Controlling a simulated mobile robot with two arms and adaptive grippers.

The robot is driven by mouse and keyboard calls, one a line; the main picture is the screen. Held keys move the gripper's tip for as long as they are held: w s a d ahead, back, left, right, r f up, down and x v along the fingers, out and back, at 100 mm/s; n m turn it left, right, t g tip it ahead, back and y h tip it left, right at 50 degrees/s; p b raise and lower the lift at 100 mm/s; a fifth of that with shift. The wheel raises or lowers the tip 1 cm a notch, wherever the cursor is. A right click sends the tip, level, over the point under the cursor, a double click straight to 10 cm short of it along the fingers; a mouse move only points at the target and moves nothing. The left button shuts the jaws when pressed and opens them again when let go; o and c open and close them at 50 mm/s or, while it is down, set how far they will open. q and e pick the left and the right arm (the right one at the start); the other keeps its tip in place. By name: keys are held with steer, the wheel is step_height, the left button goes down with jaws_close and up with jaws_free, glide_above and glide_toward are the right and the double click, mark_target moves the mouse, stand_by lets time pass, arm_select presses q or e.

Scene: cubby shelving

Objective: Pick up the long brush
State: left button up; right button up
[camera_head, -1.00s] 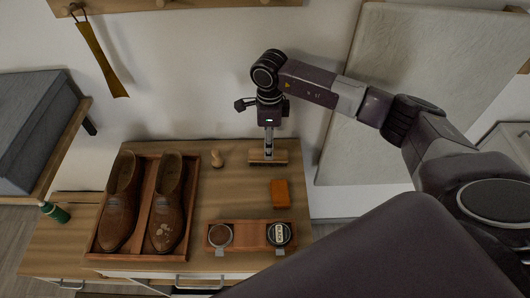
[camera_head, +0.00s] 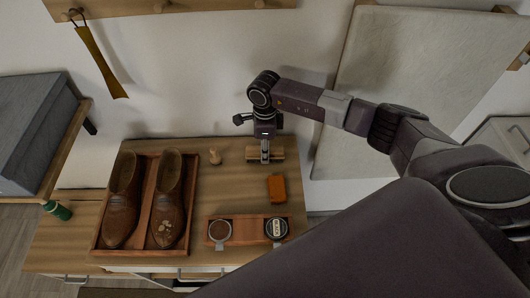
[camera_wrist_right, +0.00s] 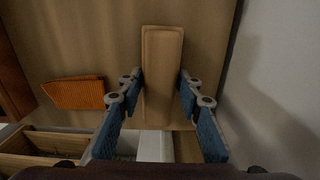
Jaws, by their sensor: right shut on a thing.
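The long brush (camera_head: 279,153) has a pale wooden back and sits near the back edge of the wooden cabinet top, right of the small wooden knob-shaped piece. My right gripper (camera_head: 265,158) reaches down over its middle. In the right wrist view, the brush's long wooden back (camera_wrist_right: 163,60) runs between the two blue-padded fingers of my right gripper (camera_wrist_right: 160,90), which is shut on it. The bristles are hidden in both current views. I cannot tell whether the brush still touches the top. My left gripper is not in view.
A wooden holder (camera_head: 248,226) carries two round tins. A tray (camera_head: 96,242) with brown shoes stands left. A pale panel (camera_head: 420,75) leans at right.

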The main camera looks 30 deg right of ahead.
steer(key=shift+r, duration=0.1)
steer(key=c, duration=0.4)
step_height(320, 180, up, 10)
steer(key=b, duration=0.3)
steer(key=shift+f, duration=0.25)
steer(key=shift+r, duration=0.25)
